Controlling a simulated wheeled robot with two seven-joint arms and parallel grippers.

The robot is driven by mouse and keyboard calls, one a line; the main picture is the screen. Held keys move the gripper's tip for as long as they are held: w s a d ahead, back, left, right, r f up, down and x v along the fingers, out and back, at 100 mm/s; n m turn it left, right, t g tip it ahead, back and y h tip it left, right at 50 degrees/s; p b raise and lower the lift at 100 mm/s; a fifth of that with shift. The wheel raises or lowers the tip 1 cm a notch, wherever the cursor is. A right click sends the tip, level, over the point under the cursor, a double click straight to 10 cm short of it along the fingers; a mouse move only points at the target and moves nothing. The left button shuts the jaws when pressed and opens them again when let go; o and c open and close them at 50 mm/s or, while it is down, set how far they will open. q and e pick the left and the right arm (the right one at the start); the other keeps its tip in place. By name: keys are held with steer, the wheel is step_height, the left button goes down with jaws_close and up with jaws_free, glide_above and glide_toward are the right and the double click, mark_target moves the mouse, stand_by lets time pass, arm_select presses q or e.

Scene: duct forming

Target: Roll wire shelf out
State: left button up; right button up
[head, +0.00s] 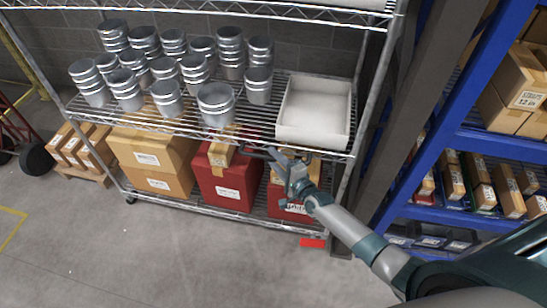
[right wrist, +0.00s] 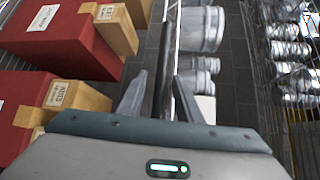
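The wire shelf (head: 185,126) is a chrome rack tier at mid height, loaded with several metal duct pieces and a white tray. A dark bar handle (head: 262,151) is at its front edge, left of the tray. My right gripper (head: 280,160) is at this handle. In the right wrist view the two fingers of my right gripper (right wrist: 160,92) stand apart, with a dark bar (right wrist: 165,62) running between them. Gaps show beside the bar, so the fingers do not look closed on it. My left gripper is in neither view.
Ribbed metal duct pieces (head: 216,104) and a white tray (head: 315,110) stand on the shelf. Cardboard boxes (head: 153,159) and red boxes (head: 225,178) sit below. A blue rack (head: 460,140) stands right. The grey floor (head: 170,255) in front is clear.

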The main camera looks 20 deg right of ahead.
steer(key=shift+w+a, duration=0.1)
steer(key=shift+w, duration=0.3)
jaws_close()
steer(key=shift+s+a+f, duration=0.1)
steer(key=shift+s, duration=0.05)
